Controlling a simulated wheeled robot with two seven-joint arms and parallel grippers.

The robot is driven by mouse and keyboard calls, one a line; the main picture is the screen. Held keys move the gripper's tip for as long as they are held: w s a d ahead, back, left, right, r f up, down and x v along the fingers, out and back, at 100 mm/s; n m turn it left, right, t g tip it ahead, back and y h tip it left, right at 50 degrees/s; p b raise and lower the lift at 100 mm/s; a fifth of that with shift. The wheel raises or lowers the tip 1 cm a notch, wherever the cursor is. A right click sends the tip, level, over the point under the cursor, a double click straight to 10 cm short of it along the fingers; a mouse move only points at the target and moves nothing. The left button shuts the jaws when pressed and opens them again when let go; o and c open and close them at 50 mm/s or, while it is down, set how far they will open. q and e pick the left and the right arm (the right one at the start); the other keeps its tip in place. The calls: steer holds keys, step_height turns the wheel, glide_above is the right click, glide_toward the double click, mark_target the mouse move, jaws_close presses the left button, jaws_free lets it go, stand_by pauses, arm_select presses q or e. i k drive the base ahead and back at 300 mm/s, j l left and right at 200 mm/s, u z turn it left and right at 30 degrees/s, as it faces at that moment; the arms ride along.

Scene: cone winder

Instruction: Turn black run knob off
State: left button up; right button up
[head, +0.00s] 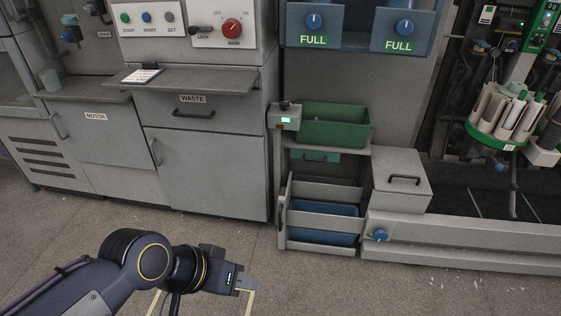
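I see no knob with a readable RUN label. The grey control panel (183,12) at the top left carries a small black knob (194,30) marked LOCK and a large red knob (232,29) marked MAIN. A small dark part (284,104), too small to identify, sits on a grey box with a lit green display (287,120). My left gripper (246,287) is low in the view, over the floor, well away from the panel and touching nothing. Its fingers are too foreshortened to show their gap. My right gripper is out of view.
Grey cabinets (207,173) and a shelf (195,79) stand at the left. Blue knobs (314,21) sit above FULL labels. A green bin (335,124) stands above a blue bin (325,222). A low rail (470,235) with a blue knob (380,234) runs right. The front floor is open.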

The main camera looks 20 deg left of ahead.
mark_target(284, 104)
steer(key=u, duration=0.85)
steer(key=i+u, duration=0.15)
steer(key=i, duration=0.25)
steer(key=i+l+u, duration=0.1)
steer(key=i, duration=0.3)
steer(key=i+l+u, duration=0.15)
steer(key=i, duration=0.25)
steer(key=i+l, duration=0.3)
steer(key=i, duration=0.2)
